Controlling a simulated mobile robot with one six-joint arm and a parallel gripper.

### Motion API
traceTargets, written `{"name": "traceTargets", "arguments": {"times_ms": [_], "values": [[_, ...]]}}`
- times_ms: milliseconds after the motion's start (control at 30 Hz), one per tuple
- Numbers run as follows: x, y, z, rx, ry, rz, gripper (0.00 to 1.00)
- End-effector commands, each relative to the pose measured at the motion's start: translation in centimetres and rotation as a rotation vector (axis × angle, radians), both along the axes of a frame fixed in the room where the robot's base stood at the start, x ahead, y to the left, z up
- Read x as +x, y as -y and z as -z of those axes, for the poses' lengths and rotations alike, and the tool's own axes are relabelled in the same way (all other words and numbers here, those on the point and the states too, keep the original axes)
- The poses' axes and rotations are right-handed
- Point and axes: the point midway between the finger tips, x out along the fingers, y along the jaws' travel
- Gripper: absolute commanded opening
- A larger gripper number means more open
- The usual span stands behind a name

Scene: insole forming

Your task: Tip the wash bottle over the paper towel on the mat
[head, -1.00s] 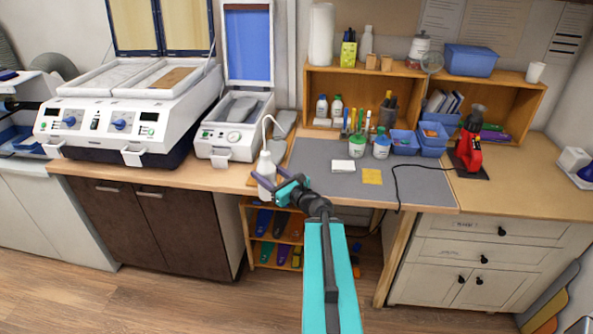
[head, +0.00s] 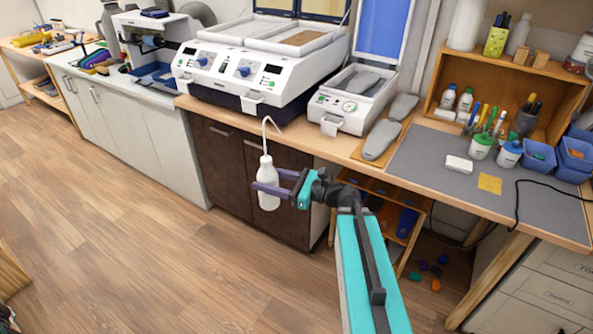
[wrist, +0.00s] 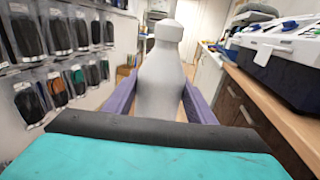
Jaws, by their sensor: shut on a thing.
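The white wash bottle (head: 268,185) with its thin bent spout is held roughly upright, in front of the dark cabinet and clear of the worktop. My gripper (head: 272,190) is shut on its body, with purple fingers on either side. In the wrist view the bottle (wrist: 162,85) stands between the fingers, its lower part hidden behind the gripper's dark edge. A folded white piece, which looks like the paper towel (head: 459,164), lies on the grey mat (head: 425,165), to the right of and apart from the bottle.
A yellow square (head: 490,183) lies on the mat near white jars (head: 509,155) and blue bins (head: 574,155). Grey insoles (head: 381,140) lie left of the mat. White machines (head: 262,72) line the worktop. Open wooden floor (head: 150,240) is at left.

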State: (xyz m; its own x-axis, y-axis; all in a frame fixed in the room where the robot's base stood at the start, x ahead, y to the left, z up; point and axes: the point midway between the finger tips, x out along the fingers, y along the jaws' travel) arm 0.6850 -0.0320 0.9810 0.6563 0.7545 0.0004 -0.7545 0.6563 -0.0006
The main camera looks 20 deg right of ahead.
Motion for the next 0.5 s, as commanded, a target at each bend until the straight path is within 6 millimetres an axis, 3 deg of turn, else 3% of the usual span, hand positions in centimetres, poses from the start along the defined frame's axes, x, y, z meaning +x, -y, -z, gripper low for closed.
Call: {"name": "traceTargets", "arguments": {"times_ms": [100,200,500], "values": [[-0.5,-2.4,0.6,0.002,0.001,-0.063,0.12],[-0.7,-3.3,0.7,0.001,0.0,-0.088,0.12],[-0.8,-3.6,0.7,0.002,0.001,-0.096,0.12]]}}
